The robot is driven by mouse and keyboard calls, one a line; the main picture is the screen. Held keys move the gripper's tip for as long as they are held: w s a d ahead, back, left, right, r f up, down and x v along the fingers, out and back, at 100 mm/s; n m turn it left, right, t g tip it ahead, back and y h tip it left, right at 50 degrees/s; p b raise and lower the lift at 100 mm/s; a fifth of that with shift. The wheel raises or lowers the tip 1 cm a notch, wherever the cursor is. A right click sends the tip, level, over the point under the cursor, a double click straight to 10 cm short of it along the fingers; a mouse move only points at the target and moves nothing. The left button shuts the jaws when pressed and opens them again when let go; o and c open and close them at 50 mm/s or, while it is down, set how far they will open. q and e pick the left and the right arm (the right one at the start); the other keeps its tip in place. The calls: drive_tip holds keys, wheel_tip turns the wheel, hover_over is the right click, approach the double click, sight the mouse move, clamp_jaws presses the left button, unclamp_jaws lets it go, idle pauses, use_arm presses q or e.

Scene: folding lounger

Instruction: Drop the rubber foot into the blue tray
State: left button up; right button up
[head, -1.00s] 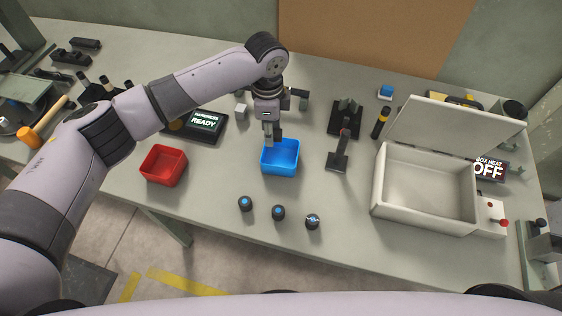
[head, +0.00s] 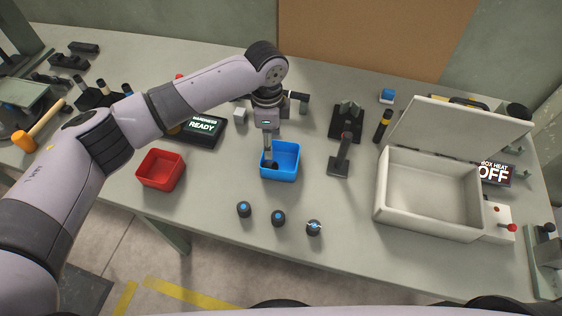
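The blue tray (head: 295,162) stands mid-table, open at the top. My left gripper (head: 269,156) points down over its left part, with the fingertips at or inside the rim. A small dark shape (head: 272,165) shows at the fingertips inside the tray. I cannot tell whether it is a rubber foot or part of the fingers, nor whether the fingers are open or shut. Three dark round feet stand in front of the tray: two with blue tops (head: 244,209) (head: 278,218) and one with a pale mark across its top (head: 314,228). My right gripper is not in view.
A red tray (head: 161,169) stands left of the blue one. A black stand (head: 341,155) is close on the right, then a large white box (head: 430,222) with a raised lid. A display reading READY (head: 203,126) lies behind, left of the gripper.

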use_arm(q)
wheel_tip(320, 180, up, 12)
idle(0.6)
idle(0.4)
